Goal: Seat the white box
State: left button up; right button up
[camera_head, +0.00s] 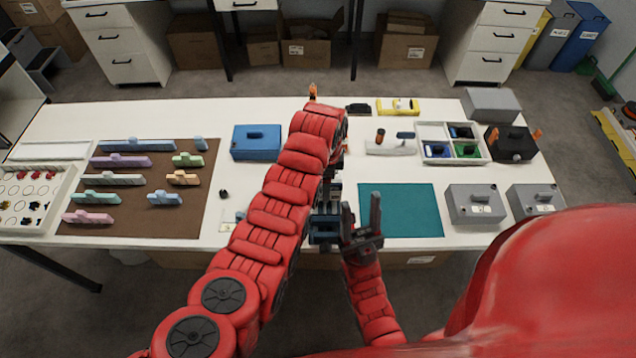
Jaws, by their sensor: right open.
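No plainly white closed box shows. A pale, low block (390,147) lies at the back right of the white table, with a dark orange-topped piece and a blue piece by it. My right gripper (362,214) is open and empty, its two fingers pointing away from me, at the table's front edge left of the teal mat (401,210). My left arm crosses the middle of the table and bends back. What looks like my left gripper (325,225) is dark and partly hidden beside that arm, so its jaws are unclear.
A brown board (133,222) with several coloured handled blocks lies left. A white divided tray (424,129), a black box (510,143) and grey boxes (474,214) stand right.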

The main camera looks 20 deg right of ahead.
pick_arm(q)
jog(key=shift+w+f, duration=0.2)
jog(key=shift+f, duration=0.4)
jog(key=shift+s+f+b, duration=0.2)
jog(key=shift+f+b, duration=0.3)
jog(key=shift+f, duration=0.2)
jog(key=shift+f+b, duration=0.5)
jog(key=shift+f, duration=0.35)
jog(key=shift+w+f, duration=0.1)
jog(key=shift+f, duration=0.1)
jog(key=shift+f+b, duration=1.1)
jog(key=shift+f, duration=0.2)
jog(key=o, duration=1.4)
